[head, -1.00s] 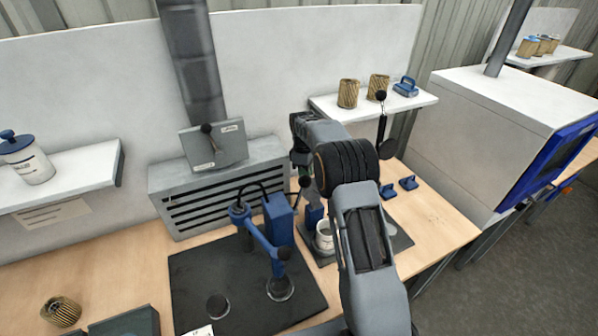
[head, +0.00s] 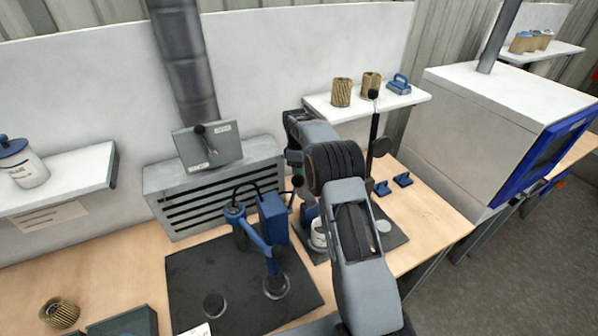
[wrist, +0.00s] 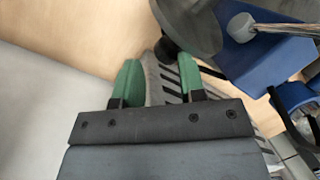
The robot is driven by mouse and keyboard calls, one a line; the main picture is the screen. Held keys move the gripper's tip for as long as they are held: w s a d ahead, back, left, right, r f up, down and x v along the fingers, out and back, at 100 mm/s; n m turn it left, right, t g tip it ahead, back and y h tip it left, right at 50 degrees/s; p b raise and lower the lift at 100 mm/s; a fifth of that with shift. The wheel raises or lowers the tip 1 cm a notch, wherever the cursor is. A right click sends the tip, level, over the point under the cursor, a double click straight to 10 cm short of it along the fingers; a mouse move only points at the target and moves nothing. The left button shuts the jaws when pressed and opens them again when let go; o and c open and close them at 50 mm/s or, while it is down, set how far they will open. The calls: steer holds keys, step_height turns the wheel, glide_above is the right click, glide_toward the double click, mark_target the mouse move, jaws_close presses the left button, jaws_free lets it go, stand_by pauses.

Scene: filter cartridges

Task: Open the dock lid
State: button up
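A blue dock-like post (head: 311,213) with a white cup (head: 318,234) stands on a dark mat in the head view, partly hidden by my arm. In the wrist view a dark grey disc (wrist: 193,25) with a black knob (wrist: 165,48) at its edge looks like the lid, above a blue block (wrist: 254,42). I cannot tell whether it is raised. My gripper (wrist: 158,82) has two green fingers spread apart with nothing between them.
A blue press (head: 262,240) stands on a black mat (head: 195,270) left of my arm. A slotted grey unit (head: 215,195) is behind. A dark upright rod with a knob (head: 373,95) stands right of my arm.

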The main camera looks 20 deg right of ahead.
steer(key=o, duration=0.3)
steer(key=shift+g, duration=0.4)
steer(key=x, duration=0.4)
steer(key=shift+s+f, duration=0.1)
steer(key=shift+s, duration=0.05)
steer(key=shift+a, duration=0.15)
steer(key=shift+t, duration=0.4)
steer(key=v, duration=1.8)
steer(key=shift+w+d+p, duration=0.2)
steer(key=shift+w+p, duration=0.1)
steer(key=shift+p, duration=0.1)
